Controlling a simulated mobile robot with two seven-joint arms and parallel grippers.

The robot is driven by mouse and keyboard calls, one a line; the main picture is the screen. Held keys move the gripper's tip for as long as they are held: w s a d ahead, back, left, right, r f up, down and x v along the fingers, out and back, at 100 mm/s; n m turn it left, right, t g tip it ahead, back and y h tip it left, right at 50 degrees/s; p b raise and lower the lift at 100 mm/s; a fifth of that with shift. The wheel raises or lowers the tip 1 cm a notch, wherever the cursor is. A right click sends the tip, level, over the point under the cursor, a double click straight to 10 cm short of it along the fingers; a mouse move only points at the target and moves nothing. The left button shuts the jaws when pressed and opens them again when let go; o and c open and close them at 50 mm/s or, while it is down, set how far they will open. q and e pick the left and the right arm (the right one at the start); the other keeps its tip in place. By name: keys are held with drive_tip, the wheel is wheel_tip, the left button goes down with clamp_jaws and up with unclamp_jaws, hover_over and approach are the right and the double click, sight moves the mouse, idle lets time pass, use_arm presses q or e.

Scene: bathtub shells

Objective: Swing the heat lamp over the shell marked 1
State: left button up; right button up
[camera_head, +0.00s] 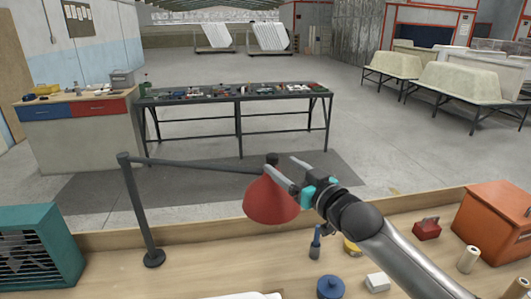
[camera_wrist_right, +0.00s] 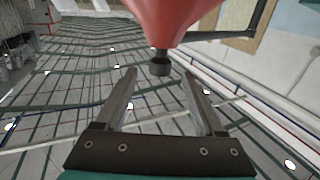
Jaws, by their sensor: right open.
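The heat lamp has a red cone shade (camera_head: 270,201) with a dark knob (camera_head: 272,158) on top. It hangs from a dark horizontal arm (camera_head: 195,164) on an upright post (camera_head: 136,208). My right gripper (camera_head: 281,164) is open at the top right of the shade, fingers pointing towards the knob. In the right wrist view the red shade (camera_wrist_right: 160,18) fills the top, and the knob (camera_wrist_right: 160,65) shows between the open fingertips, apparently untouched. A white edge (camera_head: 245,296) at the bottom may be a shell; no number 1 is visible. My left gripper is out of view.
On the wooden bench (camera_head: 205,268) are a teal heater-like box (camera_head: 38,250), a blue round pot (camera_head: 330,287), a white block (camera_head: 377,282), a red item (camera_head: 426,228) and an orange box (camera_head: 495,222). Cream tub shells (camera_head: 455,83) stand on racks behind.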

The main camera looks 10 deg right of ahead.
drive_tip(key=shift+x, duration=4.15)
clamp_jaws()
